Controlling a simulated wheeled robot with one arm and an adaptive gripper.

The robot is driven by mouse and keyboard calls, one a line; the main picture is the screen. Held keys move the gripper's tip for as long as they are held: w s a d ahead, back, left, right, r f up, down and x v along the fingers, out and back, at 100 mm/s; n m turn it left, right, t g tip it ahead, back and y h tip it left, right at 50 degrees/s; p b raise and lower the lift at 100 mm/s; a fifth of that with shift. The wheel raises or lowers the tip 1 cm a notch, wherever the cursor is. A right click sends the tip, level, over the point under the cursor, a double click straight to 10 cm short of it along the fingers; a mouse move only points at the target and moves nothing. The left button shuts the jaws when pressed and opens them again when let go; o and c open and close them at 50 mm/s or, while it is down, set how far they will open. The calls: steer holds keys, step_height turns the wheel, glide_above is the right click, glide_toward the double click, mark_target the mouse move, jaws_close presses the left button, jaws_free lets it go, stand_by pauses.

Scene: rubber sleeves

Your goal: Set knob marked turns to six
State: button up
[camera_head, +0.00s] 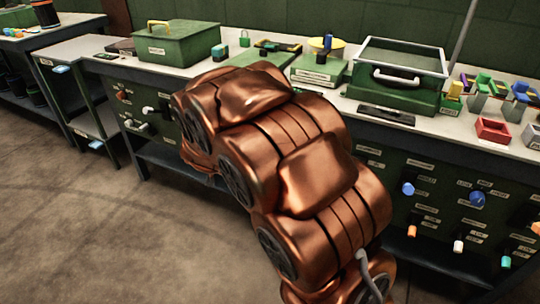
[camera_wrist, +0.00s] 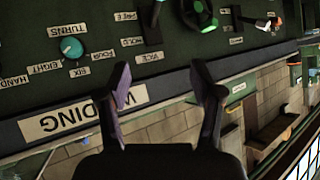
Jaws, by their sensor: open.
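The knob marked turns (camera_wrist: 71,47) is a round teal knob on a dark green panel, at the upper left of the wrist view, where the picture is upside down. Labels TURNS, HAND, EIGHT, SIX and FOUR sit around or near it. Its pointer is too small to read. My gripper (camera_wrist: 160,70) is open and empty in the wrist view, with its two dark fingers apart and the knob off to their left, not between them. In the head view my copper arm hides the gripper and part of the panel.
In the wrist view, a WINDING label (camera_wrist: 85,108) is on the panel edge, and a black handle (camera_wrist: 151,22) and a green-ended part (camera_wrist: 207,24) stick out near the knob. In the head view, the workbench (camera_head: 455,127) carries a green box (camera_head: 395,85) and a red bin (camera_head: 493,130). Floor at left is clear.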

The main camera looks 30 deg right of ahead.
steer(key=d+f+m+h+b, duration=0.1)
steer(key=d+f+h+b, duration=0.2)
steer(key=d, duration=0.3)
steer(key=w+d+f+m+g+h+b, duration=0.1)
steer(key=d+f+h+b, duration=0.1)
steer(key=d, duration=0.5)
steer(key=w+d+f+m+h+b, duration=0.1)
steer(key=d+f+m+h+b, duration=0.1)
steer(key=d+h+b, duration=0.3)
steer(key=shift+w+d+f, duration=0.2)
steer(key=shift+d+f, duration=0.65)
steer(key=shift+d, duration=0.2)
steer(key=c, duration=1)
steer(key=shift+a, duration=0.25)
steer(key=shift+c, duration=0.7)
steer(key=shift+d+r+p, duration=0.15)
steer(key=shift+d+p, duration=0.1)
steer(key=shift+p, duration=0.2)
